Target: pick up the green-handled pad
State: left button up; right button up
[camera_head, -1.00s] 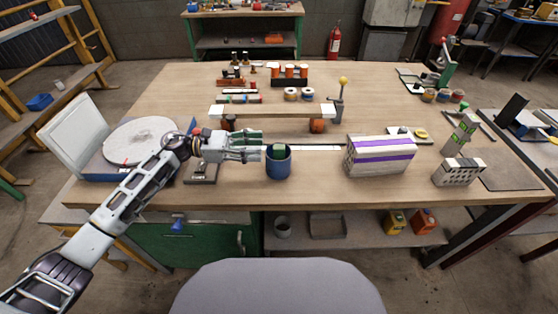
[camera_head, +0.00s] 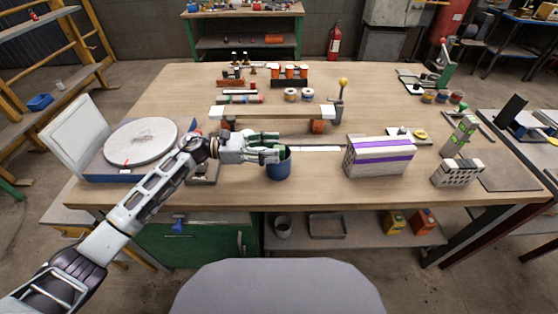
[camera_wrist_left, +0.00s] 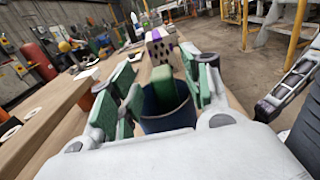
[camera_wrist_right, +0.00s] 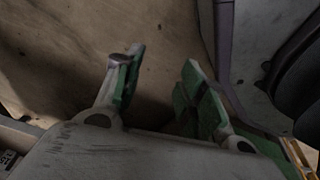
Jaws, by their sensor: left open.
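The green handle of the pad (camera_wrist_left: 163,88) stands upright in a dark blue cup (camera_head: 278,170) at the table's front middle. The pad's lower part is hidden in the cup. My left gripper (camera_head: 279,149) is open at the cup's mouth. In the left wrist view, the left gripper's green-padded fingers (camera_wrist_left: 158,84) stand on both sides of the handle, with gaps visible. In the head view the fingers largely cover the handle. My right gripper (camera_wrist_right: 155,88) shows only in its wrist view, with its fingers apart and nothing visible between them.
A white block with purple stripes (camera_head: 380,158) stands right of the cup, and a grey block with holes (camera_head: 458,174) stands farther right. A raised pale board (camera_head: 272,111) lies behind the cup. A round disc (camera_head: 141,140) lies at the left. The table's front strip is clear.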

pick_arm(q)
jog(key=shift+d, duration=1.3)
grip_shut()
